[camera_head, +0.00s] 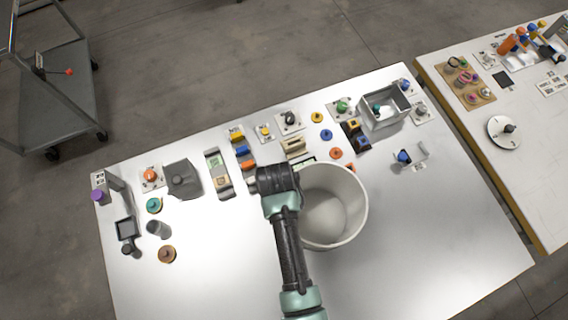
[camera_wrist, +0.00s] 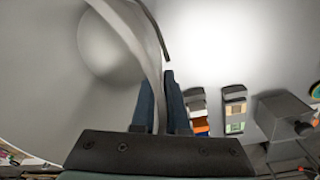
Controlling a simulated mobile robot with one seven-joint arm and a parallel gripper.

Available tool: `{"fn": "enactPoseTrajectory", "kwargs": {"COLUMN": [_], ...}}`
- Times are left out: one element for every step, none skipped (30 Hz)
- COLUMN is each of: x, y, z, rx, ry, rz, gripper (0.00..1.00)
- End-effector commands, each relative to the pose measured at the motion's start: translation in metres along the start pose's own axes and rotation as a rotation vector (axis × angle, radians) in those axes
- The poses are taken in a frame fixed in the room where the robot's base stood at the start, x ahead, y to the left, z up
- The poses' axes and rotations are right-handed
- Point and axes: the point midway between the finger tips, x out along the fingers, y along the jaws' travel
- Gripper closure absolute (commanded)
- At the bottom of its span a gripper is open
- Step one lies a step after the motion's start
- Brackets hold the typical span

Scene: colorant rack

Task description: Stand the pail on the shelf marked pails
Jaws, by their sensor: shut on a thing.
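A white round pail (camera_head: 335,208) is upright, open end up, over the front middle of the white table. It looks empty. My gripper (camera_head: 297,180) is at the pail's left rim, with its fingertips partly hidden in the head view. In the wrist view my gripper (camera_wrist: 158,98) is shut on the wall of the pail (camera_wrist: 106,50), one finger on each side. I cannot tell whether the pail touches the table. No shelf with a readable pails mark is in view.
The table (camera_head: 440,230) is bare at front right. Several small coloured parts and a grey bin (camera_head: 387,122) stand along its back. A second table (camera_head: 530,130) is at right, and a grey cart (camera_head: 60,95) is at back left. Open floor lies behind.

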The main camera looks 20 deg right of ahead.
Motion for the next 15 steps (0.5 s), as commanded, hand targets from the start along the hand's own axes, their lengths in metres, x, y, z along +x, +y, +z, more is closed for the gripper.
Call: {"fn": "enactPoseTrajectory", "kwargs": {"x": [0.0015,0.0026,0.0034,0.0028,0.0027,0.0027,0.0026,0.0026,0.0026,0.0026,0.0026,0.0026,0.0026,0.0026,0.0025], "y": [-0.0001,-0.0002,-0.0004,-0.0004,-0.0004,-0.0003,-0.0003,-0.0003,-0.0002,-0.0002,-0.0002,-0.0002,-0.0002,-0.0002,-0.0002], "z": [-0.0005,-0.0005,-0.0002,-0.0003,-0.0002,-0.0002,-0.0002,-0.0001,-0.0001,-0.0001,-0.0001,0.0000,0.0000,0.0000,0.0000], "rx": [0.000,0.000,0.000,0.000,0.000,0.000,0.000,0.000,0.000,0.000,0.000,0.000,0.000,0.000,0.000], "ry": [0.001,0.001,0.000,0.001,0.001,0.000,0.000,0.000,0.000,0.000,0.000,0.000,0.000,0.000,0.000], "rz": [0.000,0.000,0.000,0.000,0.000,0.000,0.000,0.000,0.000,0.000,0.000,0.000,0.000,0.000,0.000], "gripper": [1.00,1.00,0.86,0.81,0.76,0.68,0.63,0.58,0.58,0.58,0.58,0.58,0.58,0.58,0.58]}}
